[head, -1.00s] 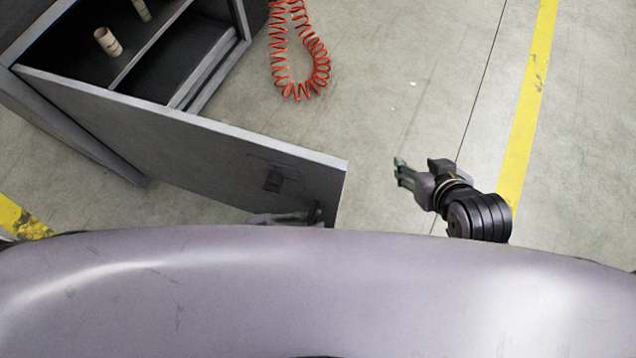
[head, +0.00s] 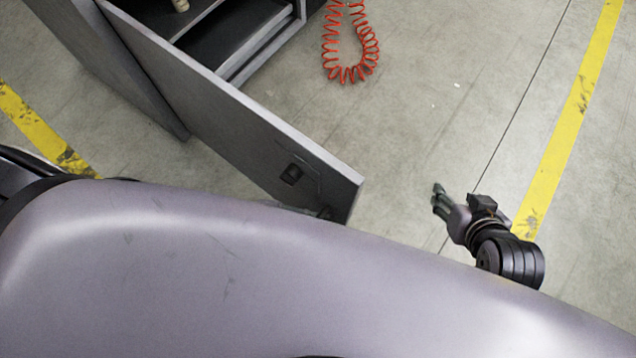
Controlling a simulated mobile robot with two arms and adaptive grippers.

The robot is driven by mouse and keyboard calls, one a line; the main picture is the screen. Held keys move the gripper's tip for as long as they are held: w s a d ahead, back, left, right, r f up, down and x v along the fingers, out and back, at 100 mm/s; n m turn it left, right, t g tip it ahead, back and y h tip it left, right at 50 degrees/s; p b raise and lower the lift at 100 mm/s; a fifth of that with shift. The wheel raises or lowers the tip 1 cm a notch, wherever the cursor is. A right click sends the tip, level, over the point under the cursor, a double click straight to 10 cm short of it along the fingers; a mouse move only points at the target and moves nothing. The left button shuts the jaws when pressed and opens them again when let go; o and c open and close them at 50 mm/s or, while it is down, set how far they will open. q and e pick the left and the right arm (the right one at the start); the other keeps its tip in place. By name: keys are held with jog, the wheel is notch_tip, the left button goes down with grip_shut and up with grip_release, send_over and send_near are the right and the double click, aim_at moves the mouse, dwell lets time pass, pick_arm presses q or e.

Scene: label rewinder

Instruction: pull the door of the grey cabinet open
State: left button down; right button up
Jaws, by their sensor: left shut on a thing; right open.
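The grey cabinet (head: 118,62) is at the upper left in the head view. Its door (head: 235,120) stands wide open, swung out from the cabinet, with a small dark fitting (head: 291,174) near its free end. My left gripper (head: 322,212) is at the door's lower free corner and shut on the door. Only a sliver of it shows; my own body hides the rest, so the exact grip point is hidden. My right gripper (head: 440,200) is open and empty, to the right of the door and apart from it.
Inside the cabinet are dark shelves and a small pale cylinder (head: 180,5). A red coiled hose (head: 348,50) hangs to the right of the cabinet. Yellow floor lines (head: 572,115) run at right and left.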

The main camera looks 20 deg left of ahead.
pick_arm(q)
jog(key=c, duration=1.9)
grip_release()
jog(key=v, duration=1.2)
jog(key=shift+s, duration=0.1)
